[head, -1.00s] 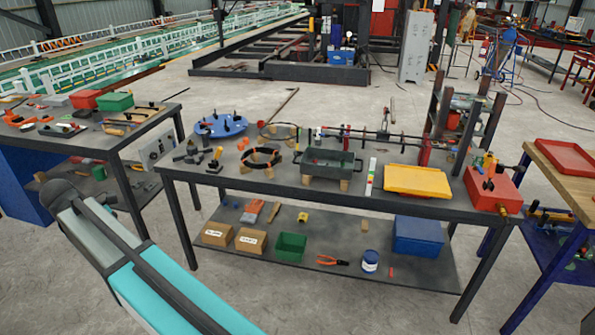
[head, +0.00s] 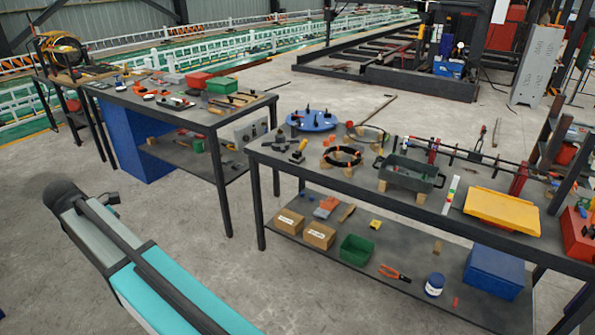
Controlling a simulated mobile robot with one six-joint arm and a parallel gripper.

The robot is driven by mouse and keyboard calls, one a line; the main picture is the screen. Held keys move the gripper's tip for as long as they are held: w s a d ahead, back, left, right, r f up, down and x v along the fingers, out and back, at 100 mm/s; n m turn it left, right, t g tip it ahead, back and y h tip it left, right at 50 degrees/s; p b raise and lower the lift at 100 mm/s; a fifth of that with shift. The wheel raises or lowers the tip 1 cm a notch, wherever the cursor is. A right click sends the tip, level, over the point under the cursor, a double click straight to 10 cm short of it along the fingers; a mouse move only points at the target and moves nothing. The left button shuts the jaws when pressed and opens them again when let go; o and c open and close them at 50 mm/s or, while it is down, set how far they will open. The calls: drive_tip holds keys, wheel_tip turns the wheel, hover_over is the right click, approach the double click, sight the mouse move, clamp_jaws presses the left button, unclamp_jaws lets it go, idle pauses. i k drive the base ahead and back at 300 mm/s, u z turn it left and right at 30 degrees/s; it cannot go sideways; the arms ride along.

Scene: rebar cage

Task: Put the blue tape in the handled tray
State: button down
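The handled tray (head: 409,172) is a grey-green open box with a handle at each end. It rests on wooden blocks on top of the middle workbench and looks empty. I cannot pick out the blue tape with certainty. A small white-and-blue round item (head: 434,285) stands on the lower shelf of that bench; I cannot tell whether it is tape or a tub. My own arm shows at the lower left, but my gripper is not in view.
The middle bench (head: 300,172) also holds a blue disc (head: 311,121), a black coil (head: 342,157) and a yellow tray (head: 502,212). Its lower shelf has a green bin (head: 356,250) and a blue box (head: 494,272). A second bench (head: 205,117) stands left. Floor (head: 190,230) in front is clear.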

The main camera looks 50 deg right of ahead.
sight(421, 187)
drive_tip(key=u, duration=0.25)
drive_tip(key=i, duration=1.05)
drive_tip(key=z, duration=1.9)
